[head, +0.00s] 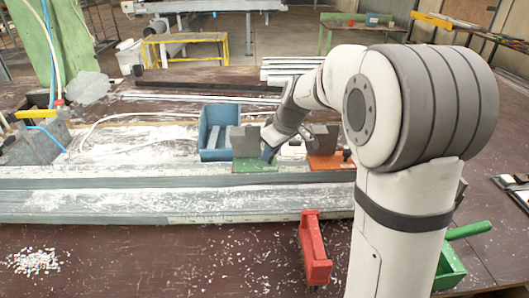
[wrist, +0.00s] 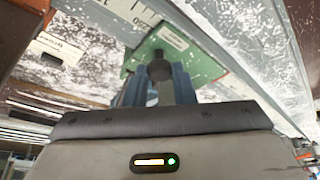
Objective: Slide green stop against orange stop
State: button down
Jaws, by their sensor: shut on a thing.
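The green stop (head: 254,166) sits on the long grey profile rail, with a grey upright block on it. The orange stop (head: 326,162) sits to its right on the same rail, with a visible gap between them. My gripper (head: 270,152) comes down at the green stop's right side. In the wrist view, the blue fingers of my gripper (wrist: 158,85) are shut on a dark round knob on the green stop (wrist: 190,55). The orange stop (wrist: 22,22) shows at the upper left corner there, apart from the green one.
A blue bin (head: 213,128) stands just behind the green stop. White chips (head: 34,261) lie at the front left. The rail (head: 110,205) is clear left of the green stop.

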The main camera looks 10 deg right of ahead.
jog(key=c, duration=1.2)
grip_release()
jog(key=shift+c, duration=0.2)
jog(key=shift+r, duration=0.1)
jog(key=shift+d+r, duration=0.1)
jog(key=shift+r, duration=0.2)
jog(key=v, duration=0.7)
jog(key=shift+s, duration=0.1)
